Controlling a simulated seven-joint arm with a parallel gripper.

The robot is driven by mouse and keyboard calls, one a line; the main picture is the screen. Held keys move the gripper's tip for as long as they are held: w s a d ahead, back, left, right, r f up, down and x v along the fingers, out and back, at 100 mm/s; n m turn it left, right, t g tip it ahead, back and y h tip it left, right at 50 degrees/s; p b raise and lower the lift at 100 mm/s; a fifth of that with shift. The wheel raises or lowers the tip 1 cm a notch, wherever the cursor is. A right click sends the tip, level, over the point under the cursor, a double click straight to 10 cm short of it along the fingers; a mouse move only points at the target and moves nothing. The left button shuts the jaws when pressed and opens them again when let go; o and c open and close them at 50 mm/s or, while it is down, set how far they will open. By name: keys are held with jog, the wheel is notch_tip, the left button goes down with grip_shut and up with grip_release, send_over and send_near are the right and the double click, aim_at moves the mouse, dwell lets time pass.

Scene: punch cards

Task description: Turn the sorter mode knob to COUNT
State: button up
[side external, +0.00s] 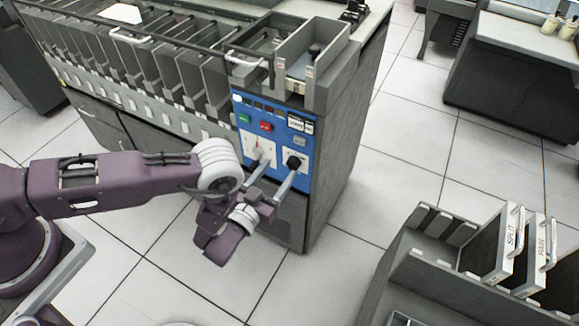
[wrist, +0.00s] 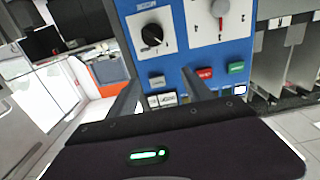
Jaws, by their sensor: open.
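The sorter's blue control panel (side external: 272,140) carries two knobs on white dial plates. A black round knob with a white pointer mark (side external: 294,162) is on the right; in the wrist view, which is upside down, it (wrist: 152,36) is at the upper middle. A grey knob (side external: 259,151) is to its left, partly cut off in the wrist view (wrist: 221,8). The dial lettering is too small to read, so I cannot tell which is the mode knob. My gripper (side external: 279,171) is open and empty in front of the panel; in the wrist view its fingers (wrist: 162,73) point toward the black knob, apparently short of it.
A green button (side external: 244,118), a red button (side external: 266,127) and a grey button (side external: 299,141) sit above the knobs. A row of grey card pockets (side external: 160,70) runs left. A card rack (side external: 430,262) stands at lower right. The floor between is clear.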

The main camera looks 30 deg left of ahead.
send_near(290, 169)
jog(key=w, duration=1)
grip_shut()
